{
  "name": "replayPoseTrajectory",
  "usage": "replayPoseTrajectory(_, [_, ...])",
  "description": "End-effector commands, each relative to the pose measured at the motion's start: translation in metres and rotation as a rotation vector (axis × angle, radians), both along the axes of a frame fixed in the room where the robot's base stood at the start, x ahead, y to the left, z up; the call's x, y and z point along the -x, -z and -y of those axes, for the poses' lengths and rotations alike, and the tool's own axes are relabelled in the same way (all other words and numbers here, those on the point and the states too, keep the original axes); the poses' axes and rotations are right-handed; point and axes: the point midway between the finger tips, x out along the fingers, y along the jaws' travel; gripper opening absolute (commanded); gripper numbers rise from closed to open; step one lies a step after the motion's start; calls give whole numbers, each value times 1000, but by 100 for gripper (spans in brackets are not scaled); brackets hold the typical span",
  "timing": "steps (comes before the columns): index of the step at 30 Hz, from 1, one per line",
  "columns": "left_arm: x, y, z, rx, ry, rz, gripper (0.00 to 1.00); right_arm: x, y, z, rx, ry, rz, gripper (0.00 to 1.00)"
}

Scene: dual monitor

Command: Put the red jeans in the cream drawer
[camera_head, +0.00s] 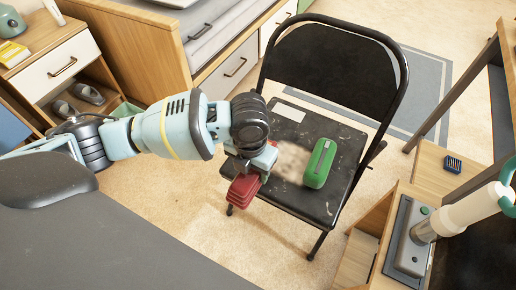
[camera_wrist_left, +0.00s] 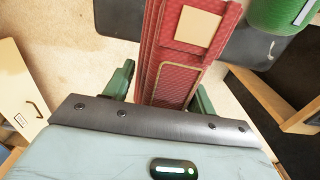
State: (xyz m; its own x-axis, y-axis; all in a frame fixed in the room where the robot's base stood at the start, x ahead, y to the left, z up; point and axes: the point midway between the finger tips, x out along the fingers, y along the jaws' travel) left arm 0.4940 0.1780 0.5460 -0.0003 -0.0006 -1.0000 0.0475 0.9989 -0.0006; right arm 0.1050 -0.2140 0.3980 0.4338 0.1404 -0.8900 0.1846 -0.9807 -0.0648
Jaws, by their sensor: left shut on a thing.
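The red jeans (camera_head: 243,190) are a folded red bundle, held in my left gripper (camera_head: 252,170) beside the front left edge of the black chair seat. In the left wrist view the red jeans (camera_wrist_left: 180,60) stand between the two green fingers, with a tan patch showing. My left gripper is shut on them. A cream drawer (camera_head: 62,67) with a dark handle is in the wooden cabinet at the upper left. It looks shut, and my left arm reaches past it.
A black folding chair (camera_head: 340,72) stands at the centre, with a green case (camera_head: 320,163) and a white card (camera_head: 289,111) on its seat. A wooden cabinet (camera_head: 130,45) is behind my arm. Another wooden unit (camera_head: 360,257) stands at lower right. Open carpet lies below the chair.

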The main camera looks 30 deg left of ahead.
Motion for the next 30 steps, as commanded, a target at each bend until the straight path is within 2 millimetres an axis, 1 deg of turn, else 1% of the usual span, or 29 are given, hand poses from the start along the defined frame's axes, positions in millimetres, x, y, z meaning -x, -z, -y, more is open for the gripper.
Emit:
replayPoseTrajectory(3, [8, -2, 0, 0, 1, 3, 20, 0, -3, 0, 1, 1, 2, 36])
replayPoseTrajectory(6, [11, -2, 0, 0, 0, 2, 20, -1, -3, 0, 1, 0, 4, 36])
replayPoseTrajectory(11, [11, -2, 0, 0, -9, 2, 20, -5, -3, 0, 1, 0, 11, 36])
replayPoseTrajectory(14, [10, -6, 0, 1, -55, 5, 20, -8, -3, 0, 1, 1, 16, 36])
replayPoseTrajectory(17, [9, -12, -1, 3, -160, 8, 20, -10, -4, 0, 0, 0, 20, 36])
replayPoseTrajectory(20, [7, -23, -2, 7, -319, 10, 20, -11, -4, 0, 0, 0, 22, 36])
replayPoseTrajectory(30, [5, -59, -8, 21, -932, 12, 20, -10, -6, 0, -1, 1, 22, 36])
